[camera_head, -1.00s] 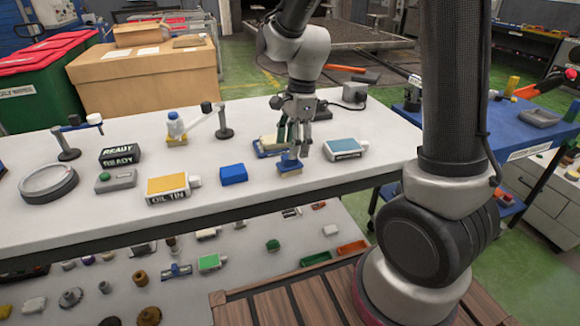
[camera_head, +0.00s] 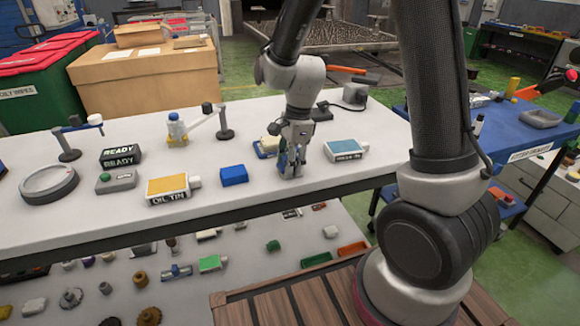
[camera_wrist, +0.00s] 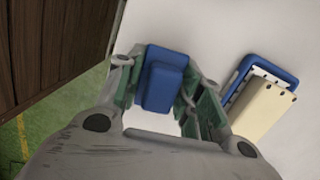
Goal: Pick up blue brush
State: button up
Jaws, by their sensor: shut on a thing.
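The blue brush (camera_wrist: 163,82) shows in the wrist view as a blue block with a raised middle, between the two fingers of my gripper (camera_wrist: 158,78). My gripper is shut on it, with one finger at each side. In the head view my gripper (camera_head: 291,168) points down at the white table near its front edge. There the fingers hide most of the brush. I cannot tell whether the brush still touches the table.
A blue item with a cream block (camera_wrist: 262,105) lies close to the right in the wrist view. A blue box (camera_head: 233,176), an oil tin (camera_head: 168,188) and a white-and-teal tin (camera_head: 346,150) stand nearby. The table's front edge (camera_head: 200,203) is close.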

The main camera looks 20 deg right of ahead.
notch_tip(320, 180, up, 10)
jog(key=shift+r, duration=0.1)
dwell(0.4)
